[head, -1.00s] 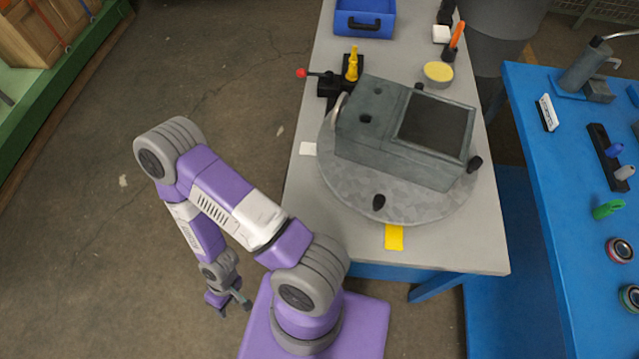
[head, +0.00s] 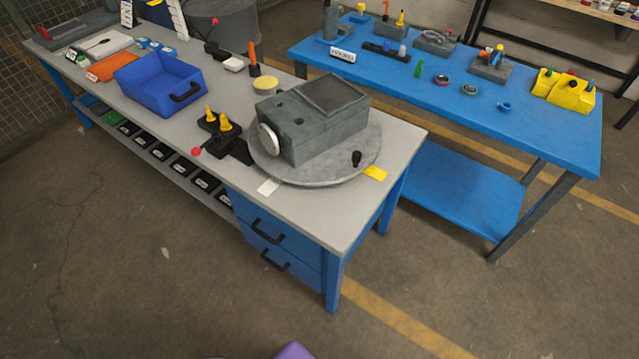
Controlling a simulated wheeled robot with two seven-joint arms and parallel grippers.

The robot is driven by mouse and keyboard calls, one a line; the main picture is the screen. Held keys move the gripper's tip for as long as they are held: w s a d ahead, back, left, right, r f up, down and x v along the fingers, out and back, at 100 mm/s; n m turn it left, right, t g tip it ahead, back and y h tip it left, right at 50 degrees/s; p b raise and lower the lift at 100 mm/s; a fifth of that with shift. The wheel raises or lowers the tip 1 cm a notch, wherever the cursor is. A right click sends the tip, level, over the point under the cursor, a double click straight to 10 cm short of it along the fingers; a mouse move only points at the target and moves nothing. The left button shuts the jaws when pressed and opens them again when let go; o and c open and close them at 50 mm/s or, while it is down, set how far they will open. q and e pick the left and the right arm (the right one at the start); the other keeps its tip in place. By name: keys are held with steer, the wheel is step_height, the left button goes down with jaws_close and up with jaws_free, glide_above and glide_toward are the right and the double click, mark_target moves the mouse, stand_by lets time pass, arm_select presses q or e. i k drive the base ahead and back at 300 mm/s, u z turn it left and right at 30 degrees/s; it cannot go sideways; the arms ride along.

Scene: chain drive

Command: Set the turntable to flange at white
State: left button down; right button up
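The turntable (head: 367,150) is a round grey disc on the grey-topped workbench. A dark grey box-shaped housing (head: 325,137) sits on it. A pale round flange (head: 268,141) is on the housing's left end. A white tag (head: 268,187) lies on the bench at the disc's front left, nearer the bench edge than the flange. A yellow tag (head: 375,173) lies at the disc's right front, close to a black knob (head: 356,158) on the disc. Neither of my grippers is in view.
Left of the disc is a black fixture (head: 228,146) with yellow handles and a red-ball lever (head: 196,152). A blue bin (head: 160,85) stands farther left. A yellow round pad (head: 265,84) is behind the disc. A blue table (head: 530,115) stands right. The floor in front is clear.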

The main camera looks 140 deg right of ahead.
mark_target(325, 129)
steer(key=i, duration=0.2)
steer(key=z, duration=2.85)
steer(key=i, duration=1.5)
steer(key=z, duration=1.3)
